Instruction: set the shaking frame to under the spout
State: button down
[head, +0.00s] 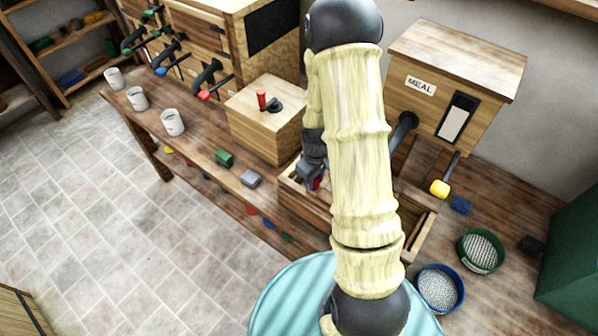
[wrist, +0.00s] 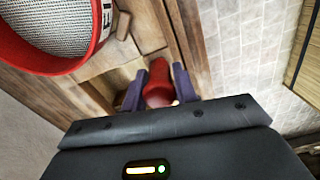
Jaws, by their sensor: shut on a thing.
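The shaking frame (head: 417,238) is a wooden tray on the bench in front of the meal bin, largely hidden by my arm in the head view. Its wood also shows in the wrist view (wrist: 130,75). My gripper (head: 314,180) is at its left end. In the wrist view my gripper (wrist: 158,92) has its purple fingers shut on a red knob (wrist: 160,88). A red-rimmed sieve (wrist: 97,50) with a partly cut-off label shows beside it. The dark spout (head: 404,127) slants down from the meal bin (head: 455,85), its lower end close behind my arm.
A yellow-knobbed lever (head: 440,187) and blue block (head: 461,205) are right of the frame. A green sieve (head: 481,251) and blue sieve (head: 438,288) stand at the right. A wooden box (head: 265,118), green piece (head: 224,158) and grey block (head: 250,178) are to the left, with several mugs (head: 173,122).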

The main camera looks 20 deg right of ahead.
jog(key=shift+s+d, duration=0.5)
jog(key=shift+s, duration=0.2)
jog(key=shift+s+d, duration=0.45)
jog(key=shift+s, duration=0.2)
jog(key=c, duration=1.2)
grip_release()
jog(key=shift+s+d, duration=0.1)
jog(key=shift+s, duration=0.05)
jog(key=shift+r+b, duration=0.3)
jog(key=shift+r, duration=0.25)
notch_tip(320, 180, up, 16)
jog(key=b, duration=0.1)
jog(key=shift+r, duration=0.15)
